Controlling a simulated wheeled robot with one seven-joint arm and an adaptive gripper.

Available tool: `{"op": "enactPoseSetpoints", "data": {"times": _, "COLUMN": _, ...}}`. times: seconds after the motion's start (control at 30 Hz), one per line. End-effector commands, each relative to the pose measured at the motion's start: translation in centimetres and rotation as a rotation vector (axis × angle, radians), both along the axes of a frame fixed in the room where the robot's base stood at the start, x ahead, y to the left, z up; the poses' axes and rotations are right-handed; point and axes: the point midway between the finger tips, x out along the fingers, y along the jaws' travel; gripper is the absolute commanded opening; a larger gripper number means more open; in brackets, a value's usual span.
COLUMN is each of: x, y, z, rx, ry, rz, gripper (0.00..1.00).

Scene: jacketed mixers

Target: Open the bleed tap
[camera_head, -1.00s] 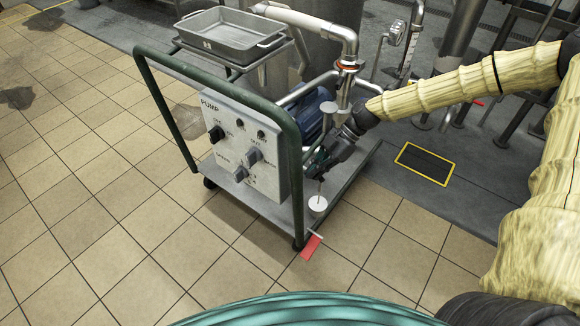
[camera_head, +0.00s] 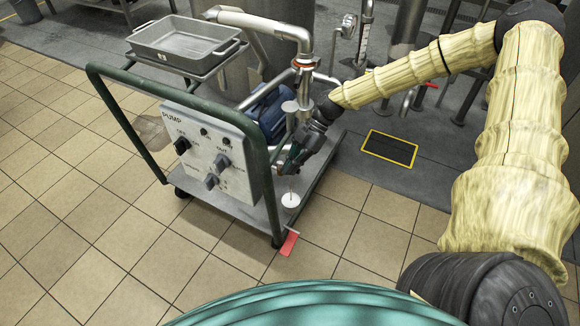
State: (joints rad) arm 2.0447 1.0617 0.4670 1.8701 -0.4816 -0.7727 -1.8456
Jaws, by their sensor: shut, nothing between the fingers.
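My gripper (camera_head: 287,167) is shut and empty. It points down and left beside the pipework at the right side of the pump cart (camera_head: 262,212), just above its deck. The bleed tap cannot be made out; my gripper and wrist cover that part of the pipework. A small white cup (camera_head: 290,200) stands on the deck just below my gripper. A thin upright line shows between gripper and cup; I cannot tell what it is. Whether the fingers touch the tap is not visible.
The pump control panel (camera_head: 196,180) with black knobs is left of my gripper. The green cart handle (camera_head: 262,170) rises in front. A grey tray (camera_head: 184,50) sits on top. A red tag (camera_head: 289,243) lies at the cart's front corner. Tiled floor is clear at left.

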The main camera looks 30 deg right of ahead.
Motion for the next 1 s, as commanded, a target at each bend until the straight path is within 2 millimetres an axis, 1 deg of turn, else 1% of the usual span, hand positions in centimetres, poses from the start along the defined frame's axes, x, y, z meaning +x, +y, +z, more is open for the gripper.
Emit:
{"op": "enactPoseSetpoints", "data": {"times": 0.37, "x": 0.1, "y": -0.2, "z": -0.1, "rx": -0.003, "ry": -0.001, "rz": -0.004, "gripper": 0.00}}
{"op": "enactPoseSetpoints", "data": {"times": 0.53, "x": 0.2, "y": -0.7, "z": 0.3, "rx": -0.004, "ry": -0.003, "rz": -0.005, "gripper": 0.00}}
{"op": "enactPoseSetpoints", "data": {"times": 0.67, "x": 0.5, "y": -1.6, "z": 1.3, "rx": -0.004, "ry": -0.005, "rz": -0.006, "gripper": 0.00}}
{"op": "enactPoseSetpoints", "data": {"times": 1.0, "x": 1.0, "y": -4.6, "z": 5.0, "rx": -0.002, "ry": -0.005, "rz": -0.003, "gripper": 0.00}}
